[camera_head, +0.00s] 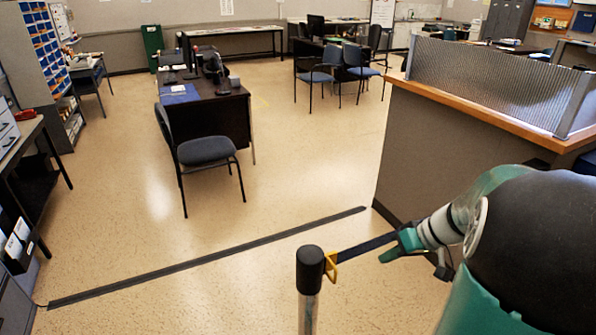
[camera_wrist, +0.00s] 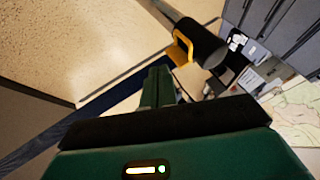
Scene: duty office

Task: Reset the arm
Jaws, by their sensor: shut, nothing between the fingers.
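My arm comes in from the lower right of the head view. My gripper (camera_head: 390,252) is shut and empty, with its green fingers pointing left. It appears near a dark blue strap, but I cannot tell whether they touch. In the wrist view my gripper (camera_wrist: 157,82) shows its two green fingers together. A post with a black cap (camera_head: 310,262) stands left of the gripper, with a yellow clip (camera_head: 331,266) on its side. The dark blue strap (camera_head: 365,246) runs from that clip toward the right. The post's cap (camera_wrist: 203,45) also shows in the wrist view.
A grey partition counter with a wooden ledge (camera_head: 480,112) stands behind my arm. A dark strip (camera_head: 210,258) crosses the floor. A chair (camera_head: 205,150) and desk (camera_head: 215,110) stand farther back. A dark table (camera_head: 25,150) lines the left side. Open floor lies between.

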